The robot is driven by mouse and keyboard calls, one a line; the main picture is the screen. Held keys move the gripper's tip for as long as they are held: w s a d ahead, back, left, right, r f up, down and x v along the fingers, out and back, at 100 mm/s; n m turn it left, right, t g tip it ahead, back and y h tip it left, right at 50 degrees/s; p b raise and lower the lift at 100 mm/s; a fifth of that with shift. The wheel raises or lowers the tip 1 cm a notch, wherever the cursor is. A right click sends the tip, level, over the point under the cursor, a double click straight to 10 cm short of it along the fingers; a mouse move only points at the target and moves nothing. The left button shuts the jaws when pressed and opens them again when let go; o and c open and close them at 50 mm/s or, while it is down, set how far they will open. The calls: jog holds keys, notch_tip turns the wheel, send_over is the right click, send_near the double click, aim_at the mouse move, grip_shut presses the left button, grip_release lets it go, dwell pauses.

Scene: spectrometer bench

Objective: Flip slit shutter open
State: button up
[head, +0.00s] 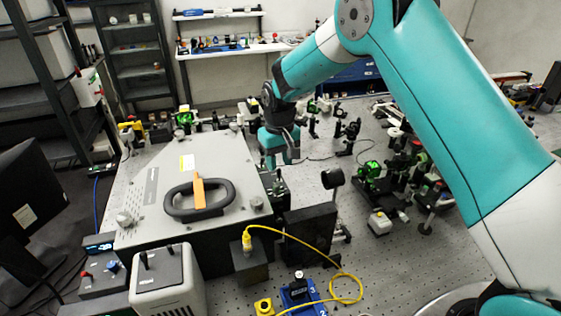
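The spectrometer is a large grey-topped box (200,165) with a black and orange handle (198,198) on its lid. My gripper (279,160) points down beside the right edge of the box, near its far right part. A small dark fitting (278,188) shows on the box's right side just below my gripper. It may be the slit with its shutter, but it is too small to tell the shutter's position. I cannot tell whether the gripper touches it. The fingers are small and partly overlap, so their opening is unclear.
A round black mount (333,178) stands right of the box. A yellow cable (300,238) runs from a black block in front. Several optics with green parts (372,180) stand on the perforated table (310,210). A white unit (168,285) stands at front left.

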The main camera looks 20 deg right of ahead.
aim_at(279, 174)
jog(key=shift+f+p, duration=0.35)
jog(key=shift+f, duration=1.1)
jog(key=shift+c, duration=0.4)
